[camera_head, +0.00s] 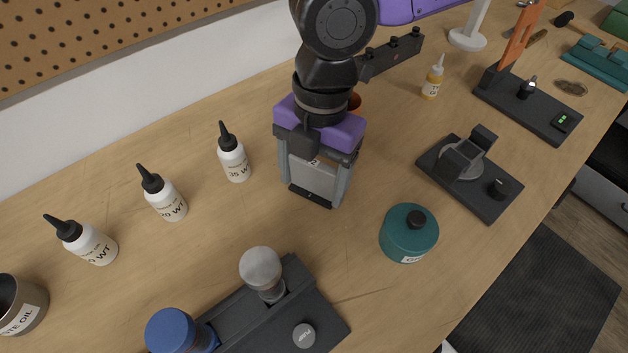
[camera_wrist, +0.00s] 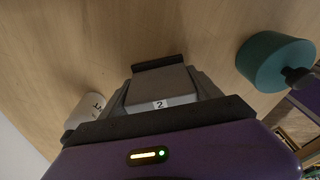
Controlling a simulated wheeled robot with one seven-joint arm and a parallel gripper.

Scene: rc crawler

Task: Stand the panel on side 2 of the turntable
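My gripper (camera_head: 314,188), purple with grey fingers, points down over the middle of the table. Its fingers are at the two side edges of a pale grey panel (camera_head: 312,179) and look shut on it. The panel bears a label "2" and has a black strip along its lower edge. It also shows in the wrist view (camera_wrist: 160,87) between the fingers. I cannot tell if its lower edge touches the table. The turntable (camera_head: 487,203) lies to the right, a dark base with a grey disc, two black blocks and a knob. The panel is apart from it.
A teal jar (camera_head: 409,236) stands between my gripper and the turntable, toward the front. Several white bottles stand at the left, the nearest one (camera_head: 234,155) beside my gripper. A dark fixture (camera_head: 310,300) lies in front.

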